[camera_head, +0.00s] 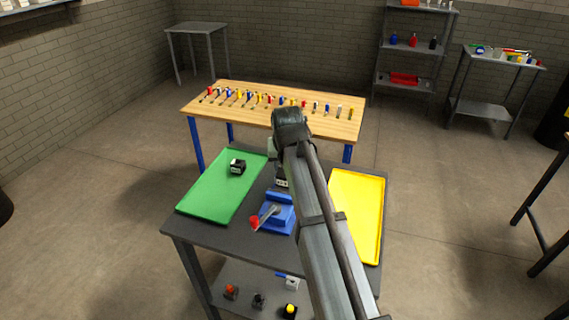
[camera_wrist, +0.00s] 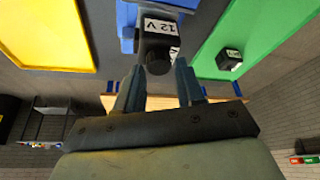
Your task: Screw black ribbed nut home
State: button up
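The black ribbed nut (camera_wrist: 157,64) appears as a dark round end on a black part labelled "12 V" (camera_wrist: 161,38) in the wrist view. I cannot make out its ribs or thread. The labelled part is at the blue vise (camera_wrist: 128,14), which stands on the dark table between the two trays in the head view (camera_head: 279,219). My gripper (camera_wrist: 158,76) has its two fingers apart, one on each side of the nut, with a visible gap to each side. In the head view my arm hides most of the gripper and the nut.
A green tray (camera_head: 207,194) on the left holds a black labelled block (camera_head: 238,166). A yellow tray (camera_head: 358,205) on the right looks empty. The vise's red-tipped handle (camera_head: 256,222) sticks out left. A wooden bench (camera_head: 215,105) with several coloured tools stands behind.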

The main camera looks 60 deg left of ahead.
jog(key=shift+n+g, duration=0.3)
jog(key=shift+n, duration=0.4)
jog(key=n+g, duration=0.2)
jog(key=n, duration=0.3)
dwell(0.4)
grip_shut()
jog(key=m+t, duration=0.1)
jog(key=m, duration=0.3)
jog(key=shift+s+t, duration=0.1)
jog(key=shift+t, duration=0.2)
jog(key=shift+m, duration=0.5)
